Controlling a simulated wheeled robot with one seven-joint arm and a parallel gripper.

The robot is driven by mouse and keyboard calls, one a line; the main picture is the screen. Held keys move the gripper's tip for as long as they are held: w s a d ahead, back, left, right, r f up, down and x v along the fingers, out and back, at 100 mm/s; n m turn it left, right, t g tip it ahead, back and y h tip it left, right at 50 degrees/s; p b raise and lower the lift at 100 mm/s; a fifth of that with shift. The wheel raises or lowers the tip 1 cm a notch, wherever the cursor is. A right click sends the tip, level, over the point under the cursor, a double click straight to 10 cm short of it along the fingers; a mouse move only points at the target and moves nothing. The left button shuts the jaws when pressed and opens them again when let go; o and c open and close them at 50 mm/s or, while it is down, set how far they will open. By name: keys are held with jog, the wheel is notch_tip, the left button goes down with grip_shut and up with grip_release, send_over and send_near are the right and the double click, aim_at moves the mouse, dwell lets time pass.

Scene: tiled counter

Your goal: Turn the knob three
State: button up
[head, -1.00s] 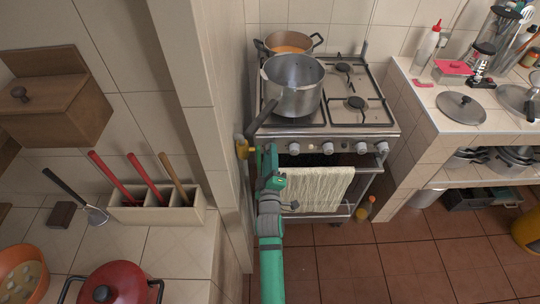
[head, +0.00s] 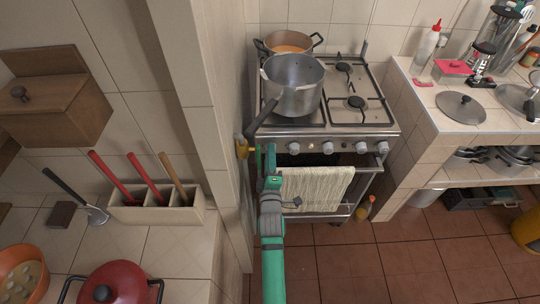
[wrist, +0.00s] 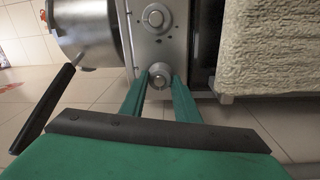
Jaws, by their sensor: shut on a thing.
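The stove front (head: 345,136) carries a row of round metal knobs, one of them clearly visible (head: 294,148) just right of my gripper (head: 269,155). In the wrist view my gripper (wrist: 159,77) has its two green fingers on either side of a round knob (wrist: 160,74), shut on it. This knob is at the left end of the stove front, and the gripper hides it in the head view. A neighbouring knob (wrist: 153,17) stands free beyond it. I cannot read any numbers on the knobs.
A steel pot (head: 292,88) stands on the left front burner, its dark handle (head: 262,118) jutting out above my gripper. A cream towel (head: 316,188) hangs on the oven rail right of my arm. A tiled wall (head: 231,110) is close on the left.

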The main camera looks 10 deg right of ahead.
jog(key=o, duration=1.1)
jog(key=shift+c, duration=0.2)
jog(key=shift+s, duration=0.1)
jog(key=v, duration=1)
jog(key=shift+s, duration=0.35)
grip_shut()
dwell(0.4)
